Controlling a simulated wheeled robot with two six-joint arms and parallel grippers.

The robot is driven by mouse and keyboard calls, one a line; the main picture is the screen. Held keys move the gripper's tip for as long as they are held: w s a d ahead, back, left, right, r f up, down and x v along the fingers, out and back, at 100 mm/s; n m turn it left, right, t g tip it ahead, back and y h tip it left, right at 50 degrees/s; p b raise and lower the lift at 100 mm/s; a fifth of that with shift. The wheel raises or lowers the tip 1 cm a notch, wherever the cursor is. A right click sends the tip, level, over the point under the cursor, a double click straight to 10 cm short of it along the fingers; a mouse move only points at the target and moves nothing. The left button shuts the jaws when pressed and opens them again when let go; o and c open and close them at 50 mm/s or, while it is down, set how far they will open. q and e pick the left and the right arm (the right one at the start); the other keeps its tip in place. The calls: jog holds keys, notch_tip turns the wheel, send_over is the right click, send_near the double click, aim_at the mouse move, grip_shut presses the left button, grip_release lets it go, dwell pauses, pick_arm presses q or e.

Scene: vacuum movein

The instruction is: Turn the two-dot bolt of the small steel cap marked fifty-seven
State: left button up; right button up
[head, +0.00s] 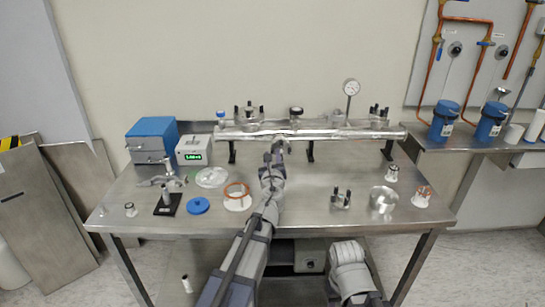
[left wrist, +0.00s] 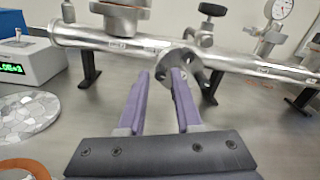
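A long steel pipe (head: 345,133) lies on black stands along the back of the table. A small steel cap (left wrist: 196,66) with round holes faces me from the pipe's front side in the left wrist view. I cannot read its marking or tell the bolts' dots. In the head view the left gripper (head: 278,150) reaches the pipe's middle and hides the cap. My right gripper is not in view.
On the table are a blue drawer box (head: 152,138), a meter box (head: 193,150), a blue disc (head: 198,205), an orange ring (head: 237,190), a steel cup (head: 382,200) and a clamp piece (head: 341,199). A gauge (head: 351,88) rises from the pipe.

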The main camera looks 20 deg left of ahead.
pick_arm(q)
grip_shut()
jog(key=shift+n, duration=0.3)
jog(key=n, duration=0.3)
jog(key=shift+n, duration=0.4)
jog(key=shift+f+n+p, duration=0.1)
jog(key=shift+n+p, duration=0.2)
jog(key=shift+n, duration=14.7)
